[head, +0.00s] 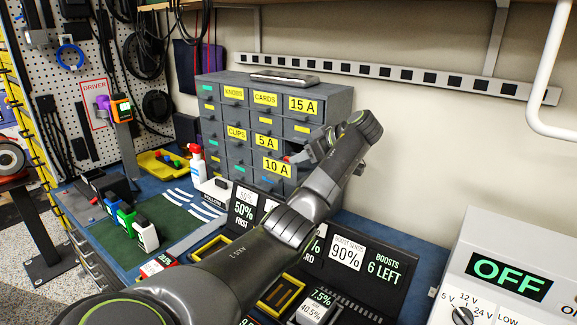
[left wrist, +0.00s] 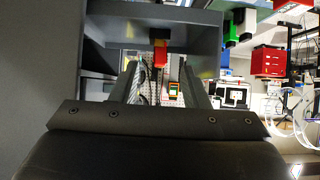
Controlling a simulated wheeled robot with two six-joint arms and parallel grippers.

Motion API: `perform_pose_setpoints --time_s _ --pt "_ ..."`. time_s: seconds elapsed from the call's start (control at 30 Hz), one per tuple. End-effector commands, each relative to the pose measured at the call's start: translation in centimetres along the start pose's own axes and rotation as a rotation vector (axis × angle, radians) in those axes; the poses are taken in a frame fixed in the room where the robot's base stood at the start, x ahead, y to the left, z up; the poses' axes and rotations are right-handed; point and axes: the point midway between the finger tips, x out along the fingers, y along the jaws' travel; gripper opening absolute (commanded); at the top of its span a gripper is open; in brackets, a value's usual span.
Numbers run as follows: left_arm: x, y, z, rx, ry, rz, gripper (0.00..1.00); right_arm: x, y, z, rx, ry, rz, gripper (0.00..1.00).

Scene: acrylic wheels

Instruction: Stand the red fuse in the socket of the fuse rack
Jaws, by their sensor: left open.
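My left gripper (head: 303,157) is in front of the grey drawer cabinet (head: 222,92), at its right side near the 10 A label. In the left wrist view, the left gripper (left wrist: 160,74) is open, with its fingers apart and pointing into a grey compartment. A small red piece (left wrist: 160,54), which looks like the red fuse, shows between and beyond the fingertips; I cannot tell whether they touch it. In the head view, a bit of red (head: 286,158) shows beside the fingertips, mostly hidden. I cannot clearly make out the fuse rack. My right gripper is not in view.
My left arm covers part of the blue bench and the black card panel (head: 347,252). Green, blue and white blocks (head: 145,234) stand on a green mat.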

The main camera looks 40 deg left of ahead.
Motion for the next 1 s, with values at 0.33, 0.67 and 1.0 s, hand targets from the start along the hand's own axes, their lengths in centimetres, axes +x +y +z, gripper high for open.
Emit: perform_pose_setpoints --time_s 0.33,0.67,1.0 --pt "4.4 0.0 -0.3 0.001 0.0 -0.002 0.41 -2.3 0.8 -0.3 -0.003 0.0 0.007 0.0" --pt "4.7 0.1 -0.1 0.0 -0.001 0.0 0.34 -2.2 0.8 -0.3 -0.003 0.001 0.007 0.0" --pt "4.7 0.1 -0.1 0.0 -0.001 0.0 0.0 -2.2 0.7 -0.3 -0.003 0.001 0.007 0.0"
